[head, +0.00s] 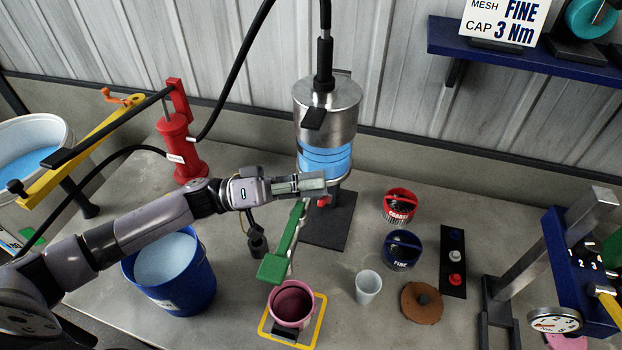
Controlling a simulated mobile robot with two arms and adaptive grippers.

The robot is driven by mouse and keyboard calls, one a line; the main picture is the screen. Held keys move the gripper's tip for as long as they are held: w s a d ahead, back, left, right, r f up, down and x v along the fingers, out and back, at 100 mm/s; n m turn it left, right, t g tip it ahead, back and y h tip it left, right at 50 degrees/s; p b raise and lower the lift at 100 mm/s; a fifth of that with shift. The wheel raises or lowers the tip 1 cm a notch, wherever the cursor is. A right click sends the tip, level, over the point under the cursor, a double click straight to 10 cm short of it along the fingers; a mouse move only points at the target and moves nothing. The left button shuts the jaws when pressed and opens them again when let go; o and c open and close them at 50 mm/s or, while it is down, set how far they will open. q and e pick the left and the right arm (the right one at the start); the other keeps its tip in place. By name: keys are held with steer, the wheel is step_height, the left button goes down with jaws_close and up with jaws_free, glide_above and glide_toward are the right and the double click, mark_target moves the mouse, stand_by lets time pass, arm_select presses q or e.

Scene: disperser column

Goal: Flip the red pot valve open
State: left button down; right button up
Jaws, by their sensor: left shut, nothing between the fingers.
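A steel and clear column (326,125) with blue liquid stands at the middle back of the table. A small red valve-like part (323,202) shows low on its front, partly hidden by my left gripper (318,185). That gripper is shut and empty, its fingertips in front of the column's lower end, just above the red part. I cannot tell whether they touch it. A red cylinder (178,150) with a long black lever and a hose stands at the back left. A dark pink pot (291,304) sits at the front on a yellow-edged square. My right gripper is out of view.
A green chute (285,245) slopes below my left gripper towards the pink pot. A blue bucket (190,292) stands under my left arm. Red (400,205) and blue (402,248) baskets, a white cup (368,286) and a button panel (453,262) stand to the right.

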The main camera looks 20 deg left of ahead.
arm_select(q)
steer(key=m+b, duration=0.2)
steer(key=shift+s+f+g+h+b, duration=0.3)
steer(key=shift+f, duration=0.1)
steer(key=shift+s+m+g+b, duration=0.1)
steer(key=shift+m+g+b, duration=0.3)
steer(key=shift+m, duration=0.4)
steer(key=shift+r, duration=0.2)
